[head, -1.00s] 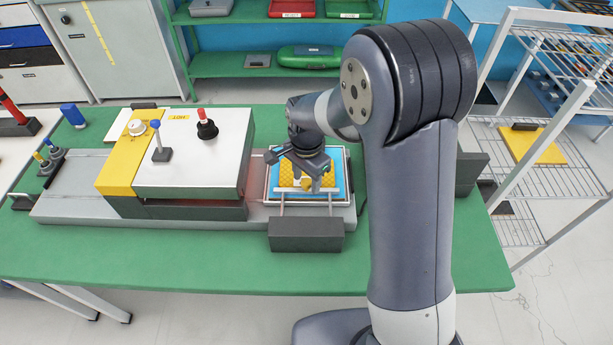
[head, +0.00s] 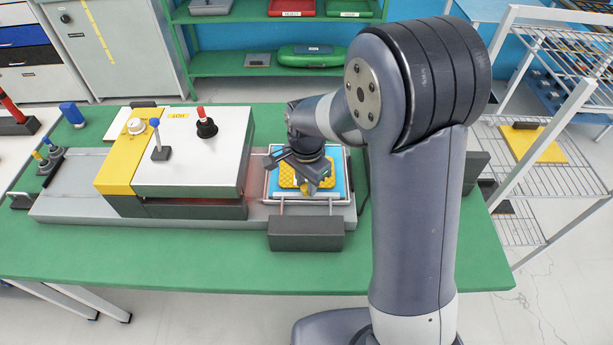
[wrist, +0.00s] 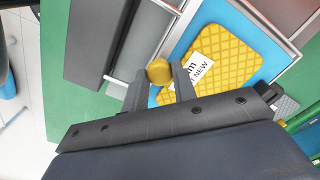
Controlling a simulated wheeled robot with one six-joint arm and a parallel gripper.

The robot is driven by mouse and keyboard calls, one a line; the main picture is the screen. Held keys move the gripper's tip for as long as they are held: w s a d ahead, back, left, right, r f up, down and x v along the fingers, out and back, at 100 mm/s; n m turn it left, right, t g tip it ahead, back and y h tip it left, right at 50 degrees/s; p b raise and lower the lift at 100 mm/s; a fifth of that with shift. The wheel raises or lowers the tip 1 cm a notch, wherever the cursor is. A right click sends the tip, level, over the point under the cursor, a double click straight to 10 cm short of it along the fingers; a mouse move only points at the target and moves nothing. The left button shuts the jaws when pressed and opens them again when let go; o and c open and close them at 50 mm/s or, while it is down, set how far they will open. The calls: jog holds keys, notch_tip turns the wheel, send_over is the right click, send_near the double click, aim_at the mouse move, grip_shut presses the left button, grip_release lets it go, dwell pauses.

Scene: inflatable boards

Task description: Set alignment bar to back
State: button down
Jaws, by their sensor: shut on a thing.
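My gripper (head: 312,188) is over the front part of a framed tray (head: 267,180) at the right of the machine. In the wrist view its two fingers (wrist: 159,82) are shut on a round yellow knob (wrist: 158,70). A thin pale bar (head: 330,195) lies across the tray's front side, by the knob; I take it for the alignment bar. How the knob joins it is hidden. A yellow quilted board (head: 287,175) lies on a blue sheet (head: 342,170) behind the bar. The board also shows in the wrist view (wrist: 225,60), with a white label partly hidden by a finger.
A dark block (head: 306,234) stands in front of the tray. The white press cover (head: 185,175) with a red-topped knob (head: 206,124) is to the left. The green table (head: 200,260) is clear in front. A wire rack (head: 520,190) stands to the right.

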jog(key=shift+s, duration=1.55)
jog(key=c, duration=1.1)
grip_release()
jog(key=shift+s, duration=0.1)
jog(key=shift+c, duration=0.2)
jog(key=shift+r, duration=0.1)
notch_tip(320, 180, up, 11)
jog(key=b, duration=0.1)
jog(key=shift+f, duration=0.2)
